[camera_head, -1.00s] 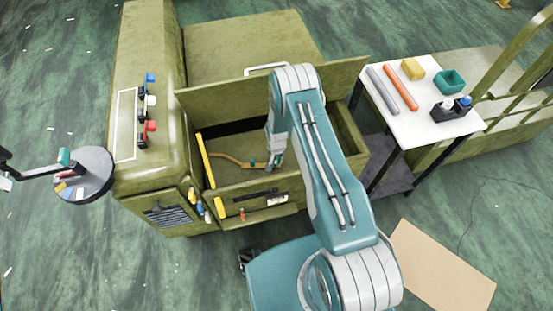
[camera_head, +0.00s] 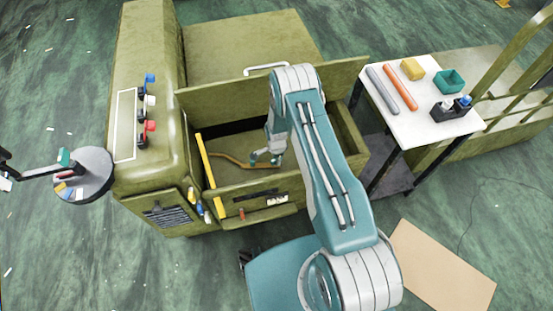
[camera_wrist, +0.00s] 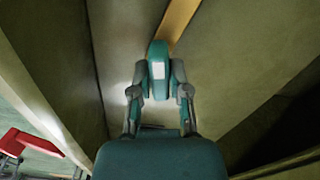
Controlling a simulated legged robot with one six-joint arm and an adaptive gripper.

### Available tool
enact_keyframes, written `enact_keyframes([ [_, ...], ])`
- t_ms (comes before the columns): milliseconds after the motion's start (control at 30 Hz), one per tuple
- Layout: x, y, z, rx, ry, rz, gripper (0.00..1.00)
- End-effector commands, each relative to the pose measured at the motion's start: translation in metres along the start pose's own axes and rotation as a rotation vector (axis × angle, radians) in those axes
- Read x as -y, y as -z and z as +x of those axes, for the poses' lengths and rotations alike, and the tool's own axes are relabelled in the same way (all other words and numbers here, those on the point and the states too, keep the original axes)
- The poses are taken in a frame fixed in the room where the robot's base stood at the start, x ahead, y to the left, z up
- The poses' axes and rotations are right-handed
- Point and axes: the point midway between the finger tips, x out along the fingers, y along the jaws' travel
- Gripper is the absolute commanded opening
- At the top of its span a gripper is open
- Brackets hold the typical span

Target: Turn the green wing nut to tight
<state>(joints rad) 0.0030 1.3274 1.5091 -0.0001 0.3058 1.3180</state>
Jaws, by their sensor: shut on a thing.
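My gripper (camera_head: 265,158) reaches down into the open bay of the olive machine (camera_head: 149,85). In the wrist view its two fingers (camera_wrist: 159,78) stand on either side of a teal-green piece with a pale patch, which I take to be the green wing nut (camera_wrist: 158,52). The fingers are shut on it. A tan strip (camera_wrist: 181,20) runs away from behind the green piece. In the head view the same strip (camera_head: 232,160) crosses the bay floor to my gripper. The nut's threads and seat are hidden.
Bay walls stand close around my gripper, with a raised panel (camera_head: 225,98) behind and a yellow bar (camera_head: 205,160) at left. Blue, white and red levers (camera_head: 149,127) sit on the machine's left. A white side table (camera_head: 425,125) at right holds rods, a yellow block and a teal tray.

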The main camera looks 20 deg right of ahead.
Motion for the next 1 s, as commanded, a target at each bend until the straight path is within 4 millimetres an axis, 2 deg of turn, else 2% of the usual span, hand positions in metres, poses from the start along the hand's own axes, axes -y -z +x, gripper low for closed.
enact_keyframes([
  [300, 0.0007, -0.0014, 0.0008, 0.000, 0.003, 0.071, 0.00],
  [700, 0.0011, -0.0014, 0.0006, 0.000, 0.003, 0.075, 0.00],
  [733, 0.0011, -0.0014, 0.0006, 0.000, 0.003, 0.075, 0.32],
  [800, 0.0011, -0.0013, 0.0005, 0.000, 0.003, 0.075, 0.57],
  [1000, 0.0004, -0.0007, -0.0002, 0.000, 0.002, 0.075, 0.57],
])
